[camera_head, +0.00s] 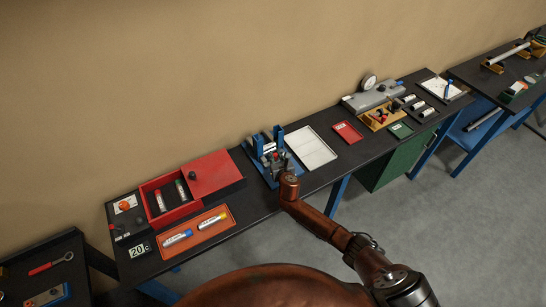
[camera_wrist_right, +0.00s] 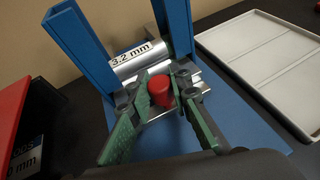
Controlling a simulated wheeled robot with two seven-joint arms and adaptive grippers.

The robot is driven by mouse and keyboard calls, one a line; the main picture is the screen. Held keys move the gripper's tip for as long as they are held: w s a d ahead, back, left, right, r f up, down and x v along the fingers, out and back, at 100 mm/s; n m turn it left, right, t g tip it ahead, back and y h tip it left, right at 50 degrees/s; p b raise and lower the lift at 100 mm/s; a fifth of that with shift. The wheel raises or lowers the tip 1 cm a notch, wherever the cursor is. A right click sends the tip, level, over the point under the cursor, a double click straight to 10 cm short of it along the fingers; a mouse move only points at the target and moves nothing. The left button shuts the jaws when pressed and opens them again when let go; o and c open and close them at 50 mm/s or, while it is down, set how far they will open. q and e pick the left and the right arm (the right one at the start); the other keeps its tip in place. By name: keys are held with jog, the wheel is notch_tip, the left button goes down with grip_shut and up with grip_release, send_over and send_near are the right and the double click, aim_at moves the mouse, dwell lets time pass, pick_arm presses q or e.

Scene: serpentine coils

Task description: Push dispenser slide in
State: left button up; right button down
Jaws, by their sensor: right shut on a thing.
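The dispenser (camera_head: 258,146) is a blue stand with two uprights on a blue base, on the dark bench near the middle of the head view. In the right wrist view its blue frame (camera_wrist_right: 88,50) stands around a silver cylinder (camera_wrist_right: 150,62) labelled "3.2 mm". In front of the cylinder is the metal slide (camera_wrist_right: 150,117) with a red knob (camera_wrist_right: 161,91). My right gripper (camera_wrist_right: 163,84) is shut on the red knob, one green-and-black finger on each side. In the head view my right gripper (camera_head: 281,165) is small and partly hidden by my wrist. My left gripper is not in view.
A red box (camera_head: 214,176) stands left of the dispenser, with an orange tray (camera_head: 212,239) holding two labelled tubes in front. A white tray (camera_head: 309,148) lies right of it. A gauge unit (camera_head: 370,97) stands farther right.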

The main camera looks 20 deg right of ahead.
jog(key=c, duration=2.2)
grip_release()
jog(key=shift+w+r, duration=0.1)
jog(key=shift+r, duration=0.1)
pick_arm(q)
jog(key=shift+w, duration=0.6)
pick_arm(e)
jog(key=shift+o, duration=0.9)
jog(key=shift+w+f, duration=0.1)
jog(key=shift+f, duration=0.05)
jog(key=shift+s, duration=0.2)
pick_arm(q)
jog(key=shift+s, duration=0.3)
pick_arm(e)
jog(key=v, duration=1.1)
jog(key=shift+s+a, duration=0.15)
jog(key=shift+s, duration=0.15)
